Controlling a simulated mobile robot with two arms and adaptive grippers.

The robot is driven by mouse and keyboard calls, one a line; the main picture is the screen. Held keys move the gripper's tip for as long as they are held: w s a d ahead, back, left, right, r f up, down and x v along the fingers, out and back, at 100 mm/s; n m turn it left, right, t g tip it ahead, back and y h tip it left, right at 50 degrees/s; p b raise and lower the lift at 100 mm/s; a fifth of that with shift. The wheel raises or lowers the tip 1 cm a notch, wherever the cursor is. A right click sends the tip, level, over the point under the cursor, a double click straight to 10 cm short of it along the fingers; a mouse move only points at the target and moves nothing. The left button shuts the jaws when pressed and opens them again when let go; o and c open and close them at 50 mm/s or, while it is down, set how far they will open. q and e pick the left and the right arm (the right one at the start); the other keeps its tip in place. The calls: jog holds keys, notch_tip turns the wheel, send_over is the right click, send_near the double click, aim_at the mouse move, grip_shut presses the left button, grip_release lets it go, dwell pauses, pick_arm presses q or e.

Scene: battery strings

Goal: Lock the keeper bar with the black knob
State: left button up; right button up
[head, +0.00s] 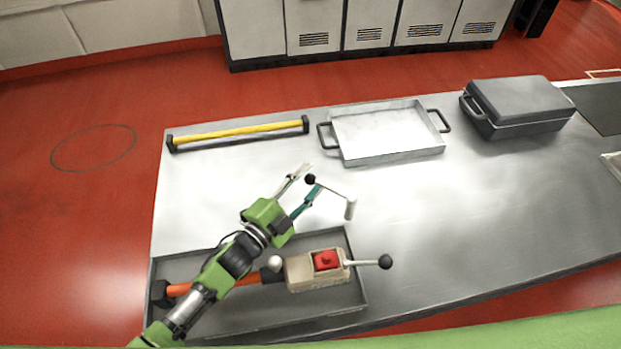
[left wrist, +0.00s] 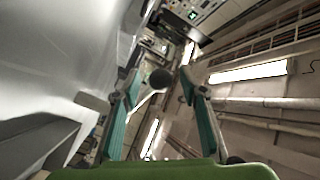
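A black knob (head: 310,179) sits on the end of a thin pale rod that runs to a short white upright cylinder (head: 350,208) on the bench. My left gripper (head: 309,178) is open, with its fingertips on either side of this knob. In the left wrist view the knob (left wrist: 160,79) is between the spread fingers, with a gap on each side. A second black knob (head: 385,262) ends a lever on a beige block (head: 300,272). I cannot tell for certain which part is the keeper bar. My right gripper is not in view.
The beige block has a red part (head: 326,260) and lies in a dark tray (head: 357,290) under my left arm. A yellow bar (head: 240,131) in black ends, a shallow metal pan (head: 388,150) and a grey case (head: 520,103) stand farther back. The bench's right middle is clear.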

pick_arm(q)
jog(key=v, duration=0.6)
jog(key=shift+s+a, duration=0.2)
jog(key=shift+s, duration=0.05)
